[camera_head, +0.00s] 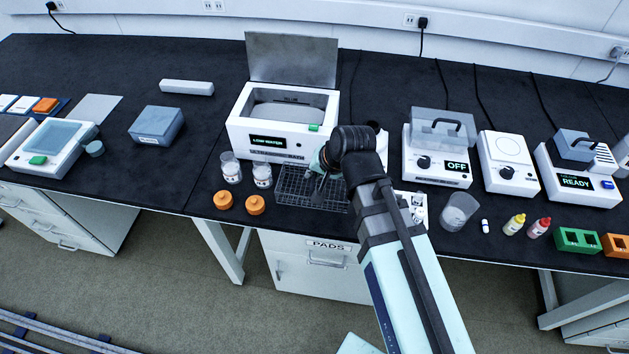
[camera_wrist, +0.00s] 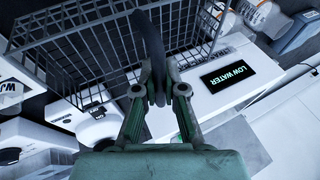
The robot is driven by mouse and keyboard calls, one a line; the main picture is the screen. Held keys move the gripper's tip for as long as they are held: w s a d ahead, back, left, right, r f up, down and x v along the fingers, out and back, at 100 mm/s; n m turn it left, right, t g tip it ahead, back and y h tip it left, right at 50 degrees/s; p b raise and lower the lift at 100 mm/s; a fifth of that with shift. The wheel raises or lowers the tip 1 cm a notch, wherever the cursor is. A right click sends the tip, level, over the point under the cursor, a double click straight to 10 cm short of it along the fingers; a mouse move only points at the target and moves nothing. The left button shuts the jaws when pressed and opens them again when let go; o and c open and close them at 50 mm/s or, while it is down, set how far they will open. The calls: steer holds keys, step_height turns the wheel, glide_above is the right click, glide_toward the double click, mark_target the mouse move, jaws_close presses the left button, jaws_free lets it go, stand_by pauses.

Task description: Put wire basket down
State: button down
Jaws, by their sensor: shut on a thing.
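The wire basket (camera_head: 300,190) is a dark open mesh basket in front of the white ultrasonic bath, over the bench's front part. Whether it touches the bench I cannot tell. My gripper (camera_head: 322,172) is above its right part, partly hidden by my wrist. In the wrist view my gripper (camera_wrist: 158,92) is shut on a dark upright handle, and the basket's mesh (camera_wrist: 90,52) spreads behind it. The ultrasonic bath (camera_head: 240,137) has its lid raised and its display reads LOW WATER; the display also shows in the wrist view (camera_wrist: 228,76).
Two jars (camera_head: 231,168) (camera_head: 263,175) stand close to the basket's left, with two orange caps (camera_head: 223,200) (camera_head: 255,205) before them. A clear beaker (camera_head: 458,212) and dropper bottles (camera_head: 515,224) stand to the right. The black bench (camera_head: 160,185) is clear further left.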

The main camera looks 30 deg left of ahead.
steer(key=shift+f, duration=1.95)
steer(key=shift+f, duration=0.1)
steer(key=c, duration=1.3)
jaws_free()
steer(key=shift+o, duration=0.2)
steer(key=v, duration=1.2)
steer(key=shift+d, duration=0.1)
